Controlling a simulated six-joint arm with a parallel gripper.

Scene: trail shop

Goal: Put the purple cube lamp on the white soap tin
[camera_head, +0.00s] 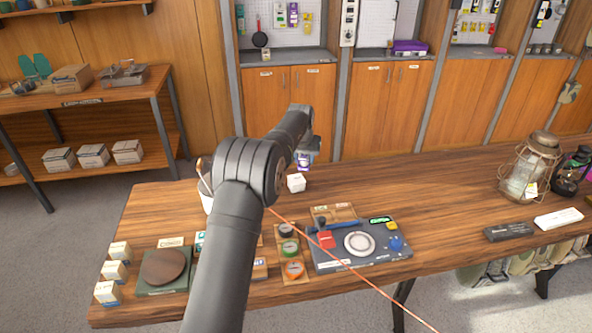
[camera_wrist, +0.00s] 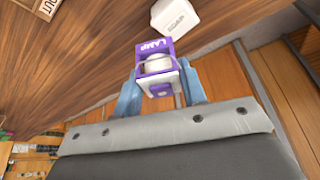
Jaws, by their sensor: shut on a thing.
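The purple cube lamp (camera_wrist: 157,68) is a small purple and white box marked LAMP. My gripper (camera_wrist: 160,88) is shut on it, with a blue finger on each side in the wrist view. In the head view the lamp (camera_head: 304,161) hangs below my gripper (camera_head: 305,152), near the table's far edge. The white soap tin (camera_head: 296,183) is a small white box on the table, just below the lamp in that picture. In the wrist view the tin (camera_wrist: 175,18), marked SOAP, lies just beyond the lamp. The two look apart.
A white cup (camera_head: 206,196) with tools stands left of the tin, partly behind my arm. A grey device (camera_head: 335,262) with a round plate and colored knobs lies nearer the front. Lanterns (camera_head: 530,165) stand at the right. The table right of the tin is clear.

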